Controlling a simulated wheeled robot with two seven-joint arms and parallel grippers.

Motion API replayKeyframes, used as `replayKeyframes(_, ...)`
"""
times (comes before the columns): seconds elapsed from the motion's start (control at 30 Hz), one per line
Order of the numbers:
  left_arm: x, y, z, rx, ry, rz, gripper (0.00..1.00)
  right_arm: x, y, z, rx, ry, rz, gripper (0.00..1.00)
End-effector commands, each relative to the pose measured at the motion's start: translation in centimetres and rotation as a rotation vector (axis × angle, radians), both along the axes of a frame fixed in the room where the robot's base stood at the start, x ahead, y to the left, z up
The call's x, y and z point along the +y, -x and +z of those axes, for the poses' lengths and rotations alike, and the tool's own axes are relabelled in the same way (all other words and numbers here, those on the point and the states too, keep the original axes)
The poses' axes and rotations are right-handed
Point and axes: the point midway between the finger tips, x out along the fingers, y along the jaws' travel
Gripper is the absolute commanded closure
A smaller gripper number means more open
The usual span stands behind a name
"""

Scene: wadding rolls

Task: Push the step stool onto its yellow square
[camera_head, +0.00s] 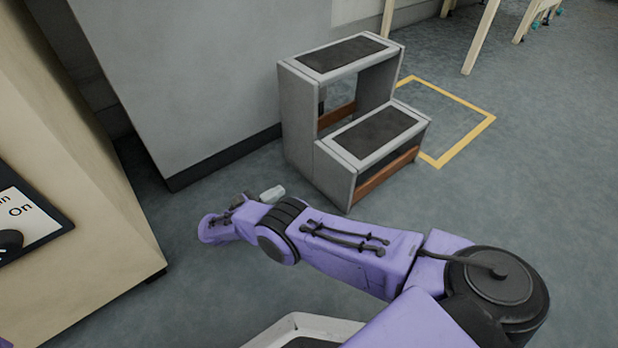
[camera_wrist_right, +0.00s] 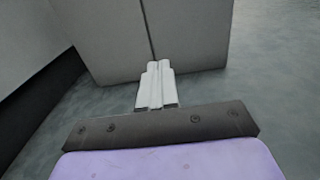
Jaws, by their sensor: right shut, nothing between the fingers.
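The grey step stool (camera_head: 300,125) with two dark treads stands upright on the floor in the head view. The yellow square (camera_head: 466,142) is a taped outline just to its right; the stool hides its left part. My right gripper (camera_head: 270,193) is low, near the stool's left side, its light fingers shut and empty. In the right wrist view, the shut fingers (camera_wrist_right: 157,82) point at the stool's grey side panels (camera_wrist_right: 190,40), which have a vertical seam. I cannot tell whether they touch. My left gripper is not in view.
A large grey cabinet (camera_head: 210,75) stands left of and behind the stool. A beige machine (camera_head: 75,180) with an "On" label is at the left. Wooden legs (camera_head: 482,38) stand beyond the square. The floor right of the square is clear.

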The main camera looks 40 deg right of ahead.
Motion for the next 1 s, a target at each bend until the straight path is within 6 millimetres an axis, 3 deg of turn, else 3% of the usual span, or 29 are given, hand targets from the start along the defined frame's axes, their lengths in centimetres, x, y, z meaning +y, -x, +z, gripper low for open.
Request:
replayKeyframes(0.2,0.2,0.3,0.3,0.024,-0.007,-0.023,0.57,-4.6,-0.3,0.3,0.005,0.002,-0.002,1.00)
replayKeyframes(0.53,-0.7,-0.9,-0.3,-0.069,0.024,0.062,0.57,-11.2,-0.9,0.0,0.004,0.003,0.000,1.00)
replayKeyframes(0.73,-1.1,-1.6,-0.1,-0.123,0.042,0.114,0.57,-12.9,-1.0,0.1,0.004,0.002,0.002,1.00)
replayKeyframes(1.0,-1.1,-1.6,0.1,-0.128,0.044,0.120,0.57,-13.1,-1.1,0.2,0.005,0.002,0.003,1.00)
